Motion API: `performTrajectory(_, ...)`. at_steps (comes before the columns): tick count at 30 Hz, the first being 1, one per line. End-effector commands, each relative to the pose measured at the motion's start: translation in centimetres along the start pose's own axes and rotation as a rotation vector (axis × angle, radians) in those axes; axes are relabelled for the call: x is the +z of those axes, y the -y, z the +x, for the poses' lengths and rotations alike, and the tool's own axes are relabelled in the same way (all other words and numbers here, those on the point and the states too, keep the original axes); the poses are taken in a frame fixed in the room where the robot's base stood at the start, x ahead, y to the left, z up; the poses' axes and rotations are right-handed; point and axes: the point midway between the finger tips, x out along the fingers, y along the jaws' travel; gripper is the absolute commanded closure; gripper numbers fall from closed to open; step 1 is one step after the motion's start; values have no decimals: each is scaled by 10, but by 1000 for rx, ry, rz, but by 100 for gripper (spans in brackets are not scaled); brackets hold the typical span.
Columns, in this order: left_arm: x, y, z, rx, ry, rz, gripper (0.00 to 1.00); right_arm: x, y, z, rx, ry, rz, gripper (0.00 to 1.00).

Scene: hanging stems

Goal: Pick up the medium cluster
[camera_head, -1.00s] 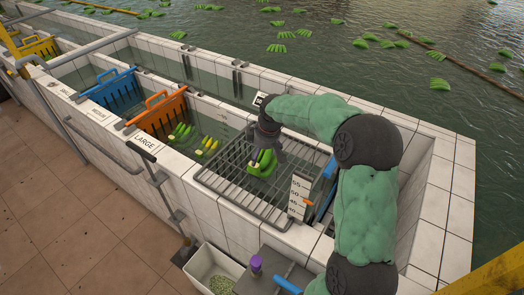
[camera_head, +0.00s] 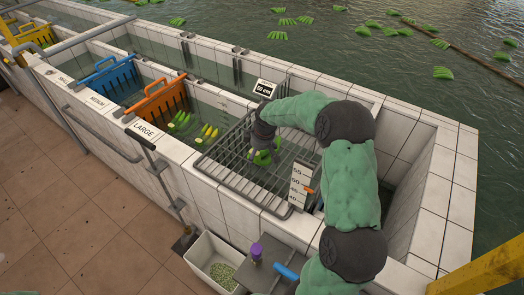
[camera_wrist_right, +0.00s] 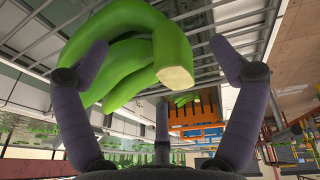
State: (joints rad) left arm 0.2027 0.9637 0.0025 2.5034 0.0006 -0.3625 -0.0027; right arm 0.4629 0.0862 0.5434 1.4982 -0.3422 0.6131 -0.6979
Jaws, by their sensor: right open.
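A green banana cluster (camera_head: 262,158) rests on the wire rack (camera_head: 228,168) over the near tank, partly covered by my right gripper. In the right wrist view the cluster (camera_wrist_right: 125,62) fills the upper middle, with a pale cut end. My right gripper (camera_head: 264,147) is over it from above. In the wrist view its fingers (camera_wrist_right: 160,62) stand apart on either side of the cluster, and a gap shows at the right finger. I cannot tell whether the left finger touches it. My left gripper is not in view.
A measuring scale (camera_head: 300,185) stands at the rack's near right. An orange slotted divider (camera_head: 160,103) and a blue one (camera_head: 110,79) cross the trough. Green and yellow fruit (camera_head: 207,133) float left of the rack. A white bin (camera_head: 213,262) stands in front.

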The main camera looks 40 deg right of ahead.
Motion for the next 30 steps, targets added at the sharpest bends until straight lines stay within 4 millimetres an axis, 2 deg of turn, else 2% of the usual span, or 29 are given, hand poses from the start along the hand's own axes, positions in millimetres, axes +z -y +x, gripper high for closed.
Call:
performTrajectory(3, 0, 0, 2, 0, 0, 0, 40, 0, 0, 11, 0, 0, 1, 6)
performTrajectory(9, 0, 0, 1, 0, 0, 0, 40, 0, -1, 11, 1, -1, 1, 6)
performTrajectory(11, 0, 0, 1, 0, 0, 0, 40, 0, 0, 11, 1, -1, 1, 20)
performTrajectory(18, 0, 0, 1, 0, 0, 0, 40, 0, 0, 12, -1, 0, 0, 88)
performTrajectory(19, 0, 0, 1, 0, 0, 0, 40, 0, 0, 12, -1, 0, 0, 97)
performTrajectory(20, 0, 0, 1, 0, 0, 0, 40, 0, 0, 12, -1, 1, 0, 100)
performTrajectory(30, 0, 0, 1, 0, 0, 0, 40, 0, -1, 11, 3, -2, 1, 100)
